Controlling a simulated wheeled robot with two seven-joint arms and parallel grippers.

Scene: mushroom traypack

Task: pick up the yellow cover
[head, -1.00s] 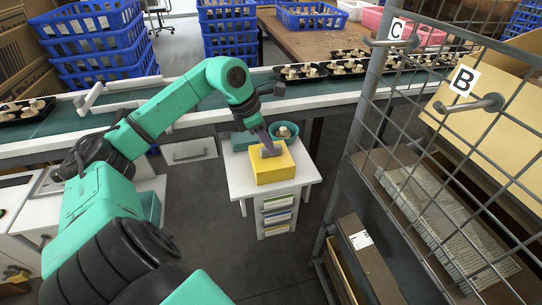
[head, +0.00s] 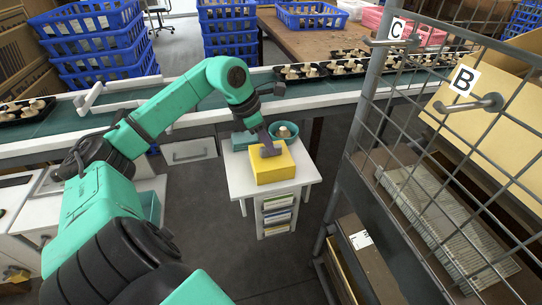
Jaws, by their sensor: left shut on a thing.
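The yellow cover (head: 274,166) is a box-like block on top of a small white side table (head: 234,178). My left gripper (head: 270,150) reaches down onto its top from behind and is shut on it. The fingertips are small in view, and the exact grip is partly hidden. The cover looks upright and at or very near the table top; I cannot tell whether it touches. My right gripper is not in view.
A teal bowl (head: 296,138) with a mushroom and a teal box (head: 242,141) stand behind the cover. The conveyor (head: 190,117) with mushroom trays runs behind. A grey wire rack (head: 372,100) stands at the right. Blue crates (head: 95,45) are stacked at the back left.

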